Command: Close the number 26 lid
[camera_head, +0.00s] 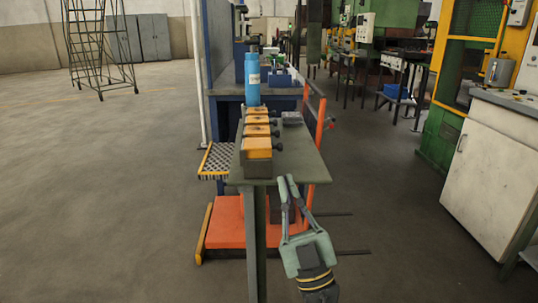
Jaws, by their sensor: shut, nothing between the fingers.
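A row of small dark boxes with orange lids runs along the left side of a narrow green table (303,163). The nearest orange lid (257,145) is the largest in view, and further orange lids (257,119) sit behind it. Dark knobs stick out on their right side. No number is legible, so I cannot tell which lid is number 26. My gripper (287,180) is shut and empty at the table's near edge, right of and nearer than the nearest lid. Its fingers point up and away.
A blue cylinder (252,80) stands behind the lids. A small grey object (292,118) lies on the table's far right. An orange cart (226,222) stands underneath. A white cabinet (487,170) is at right; the floor at left is clear.

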